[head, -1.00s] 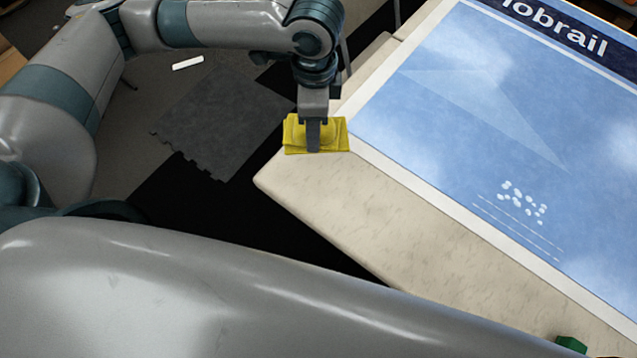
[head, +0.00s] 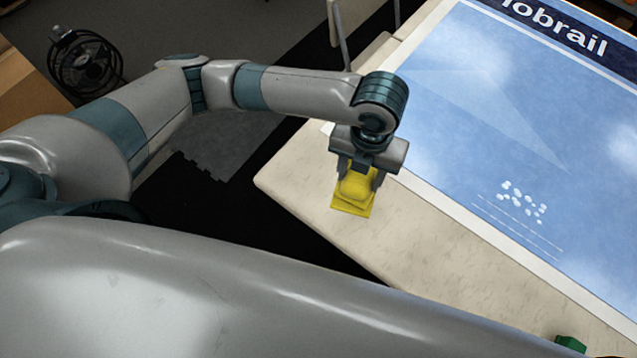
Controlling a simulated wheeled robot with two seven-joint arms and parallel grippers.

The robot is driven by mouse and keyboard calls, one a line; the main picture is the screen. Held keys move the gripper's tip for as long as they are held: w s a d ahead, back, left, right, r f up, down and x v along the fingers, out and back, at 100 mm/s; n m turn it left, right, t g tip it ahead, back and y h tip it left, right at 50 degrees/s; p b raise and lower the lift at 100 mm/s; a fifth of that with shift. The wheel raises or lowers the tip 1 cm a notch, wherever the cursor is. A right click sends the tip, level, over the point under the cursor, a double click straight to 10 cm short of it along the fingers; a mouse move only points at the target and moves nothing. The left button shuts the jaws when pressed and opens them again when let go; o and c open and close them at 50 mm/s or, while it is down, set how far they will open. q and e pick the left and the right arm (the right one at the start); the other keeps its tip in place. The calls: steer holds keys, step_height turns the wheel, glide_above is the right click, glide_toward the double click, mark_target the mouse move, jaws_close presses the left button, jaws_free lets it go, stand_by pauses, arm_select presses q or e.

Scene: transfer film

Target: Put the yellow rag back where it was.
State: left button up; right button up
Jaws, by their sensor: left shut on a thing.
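The yellow rag (head: 352,204) is folded and hangs between the fingers of my left gripper (head: 358,182). The gripper is shut on it and points downward over the left part of the pale table (head: 300,176). I cannot tell whether the rag touches the tabletop or hangs just above it. The upper part of the rag is partly hidden by the fingers. My right gripper is not in view.
A large blue printed sheet (head: 480,150) with a white border covers much of the table. A small green object (head: 571,344) sits at the lower right. A black fan (head: 88,62) stands on the floor at upper left. The table's near left area is bare.

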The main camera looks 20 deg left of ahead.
arm_select(q)
steer(key=d+m, duration=0.1)
steer(key=s+m, duration=0.1)
steer(key=m, duration=0.1)
steer(key=shift+d+f, duration=0.35)
steer(key=shift+f, duration=0.05)
steer(key=shift+w+a+f, duration=0.15)
steer(key=shift+a+f, duration=0.05)
steer(key=shift+a, duration=0.2)
steer(key=p, duration=0.4)
glide_above(318, 185)
step_height(318, 185, down, 6)
steer(key=shift+d+f, duration=0.15)
steer(key=shift+f, duration=0.1)
steer(key=shift+f+p, duration=0.45)
steer(key=shift+f, duration=1.6)
steer(key=shift+f, duration=0.15)
